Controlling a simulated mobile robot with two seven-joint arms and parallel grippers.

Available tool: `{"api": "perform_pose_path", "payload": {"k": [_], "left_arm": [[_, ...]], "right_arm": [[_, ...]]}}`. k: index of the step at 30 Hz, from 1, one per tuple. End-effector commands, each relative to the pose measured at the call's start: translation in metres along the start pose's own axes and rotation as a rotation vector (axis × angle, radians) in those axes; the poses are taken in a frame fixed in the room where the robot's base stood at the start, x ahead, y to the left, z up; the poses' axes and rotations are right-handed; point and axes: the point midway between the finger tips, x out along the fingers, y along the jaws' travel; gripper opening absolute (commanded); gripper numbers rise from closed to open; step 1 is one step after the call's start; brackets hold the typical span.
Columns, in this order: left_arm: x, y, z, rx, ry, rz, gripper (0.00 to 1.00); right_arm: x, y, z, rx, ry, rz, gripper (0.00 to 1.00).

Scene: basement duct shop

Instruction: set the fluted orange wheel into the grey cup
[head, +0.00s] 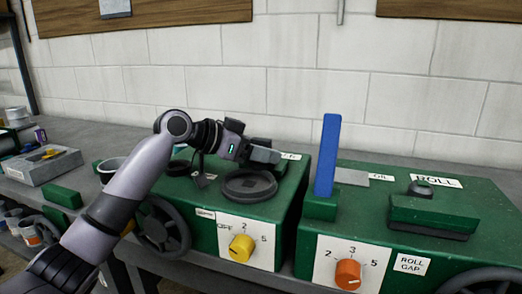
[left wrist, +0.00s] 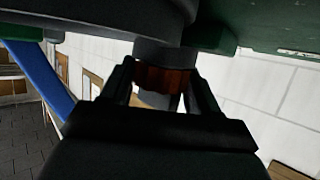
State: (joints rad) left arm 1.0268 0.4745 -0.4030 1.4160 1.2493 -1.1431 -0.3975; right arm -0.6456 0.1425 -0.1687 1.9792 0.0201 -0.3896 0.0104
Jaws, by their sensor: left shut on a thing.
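My left gripper (head: 263,157) reaches over the left green machine, just above a dark round dish (head: 249,185). In the left wrist view, the gripper (left wrist: 160,82) is shut on a dark orange-brown, ridged piece (left wrist: 165,79), which I take for the fluted orange wheel. A grey rounded part (left wrist: 163,51) lies against or close to its machine-side end; I cannot tell if they touch. In the head view the fingers hide the wheel. My right gripper is out of view.
The left green machine (head: 285,215) carries a yellow knob (head: 241,248). The right green machine (head: 450,255) carries an orange knob (head: 348,274) and an upright blue bar (head: 327,155). A grey tray (head: 40,170) lies at far left. A block wall stands behind.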

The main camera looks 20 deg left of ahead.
Motion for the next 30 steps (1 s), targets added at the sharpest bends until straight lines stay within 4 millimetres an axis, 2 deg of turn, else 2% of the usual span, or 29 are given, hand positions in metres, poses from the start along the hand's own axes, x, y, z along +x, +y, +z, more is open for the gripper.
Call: {"api": "perform_pose_path", "payload": {"k": [10,11,13,24,26,30], "left_arm": [[0.001,0.0,0.002,0.002,0.002,0.0,0.27],[0.001,0.0,0.003,0.002,0.001,0.0,0.64],[0.001,0.0,0.002,0.002,0.001,0.0,0.86],[-0.001,0.0,-0.003,0.003,0.003,0.0,0.86],[-0.007,-0.001,-0.001,0.002,0.002,-0.002,0.86],[-0.032,-0.001,0.0,0.004,0.002,-0.004,0.86]], "right_arm": [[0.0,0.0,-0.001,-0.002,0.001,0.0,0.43],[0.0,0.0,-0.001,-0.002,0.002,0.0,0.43],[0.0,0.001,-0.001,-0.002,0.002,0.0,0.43],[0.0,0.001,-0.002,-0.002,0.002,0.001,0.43],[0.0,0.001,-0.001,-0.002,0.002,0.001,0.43],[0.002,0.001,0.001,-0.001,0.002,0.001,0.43]]}}
